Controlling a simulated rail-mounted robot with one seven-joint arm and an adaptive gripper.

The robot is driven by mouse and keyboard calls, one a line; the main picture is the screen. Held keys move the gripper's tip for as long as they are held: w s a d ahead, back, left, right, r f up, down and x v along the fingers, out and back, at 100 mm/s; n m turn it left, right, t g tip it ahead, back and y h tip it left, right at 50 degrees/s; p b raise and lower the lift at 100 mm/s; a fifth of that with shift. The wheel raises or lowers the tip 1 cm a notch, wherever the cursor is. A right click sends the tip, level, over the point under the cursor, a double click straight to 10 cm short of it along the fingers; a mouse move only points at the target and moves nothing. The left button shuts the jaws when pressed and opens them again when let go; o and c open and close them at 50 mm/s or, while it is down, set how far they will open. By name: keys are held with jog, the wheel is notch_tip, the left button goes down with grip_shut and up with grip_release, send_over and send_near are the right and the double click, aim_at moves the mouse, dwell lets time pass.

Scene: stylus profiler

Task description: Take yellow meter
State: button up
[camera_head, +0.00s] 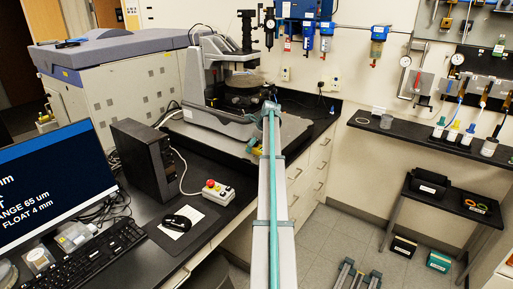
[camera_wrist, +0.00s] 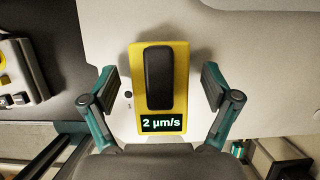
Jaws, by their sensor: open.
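The yellow meter (camera_wrist: 160,80) shows in the wrist view as an upright yellow block. It has a raised black oblong on its face and a small display reading "2 µm/s" at its lower end. It lies against a pale surface. My gripper (camera_wrist: 159,82) is open, with one finger on each side of the meter. Gaps show between both fingers and the meter's sides. In the head view my arm reaches toward the profiler (camera_head: 226,85), and I cannot make out the meter or my fingertips clearly there.
A pale control box with buttons (camera_wrist: 18,75) stands left of my gripper in the wrist view. In the head view, a red-and-yellow stop button box (camera_head: 218,192), a mouse (camera_head: 177,222), a black computer (camera_head: 145,160) and a monitor (camera_head: 55,185) occupy the bench.

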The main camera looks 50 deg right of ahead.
jog(key=c, duration=1.3)
jog(key=shift+c, duration=0.4)
jog(key=shift+r, duration=0.15)
jog(key=shift+r, duration=0.45)
notch_tip(320, 180, up, 2)
jog(key=shift+r+b, duration=0.1)
jog(key=shift+b, duration=0.5)
jog(key=s+a+r+b, duration=0.4)
jog(key=s+a+r, duration=0.4)
jog(key=a, duration=0.3)
jog(key=shift+b+v, duration=0.3)
jog(key=shift+v, duration=0.6)
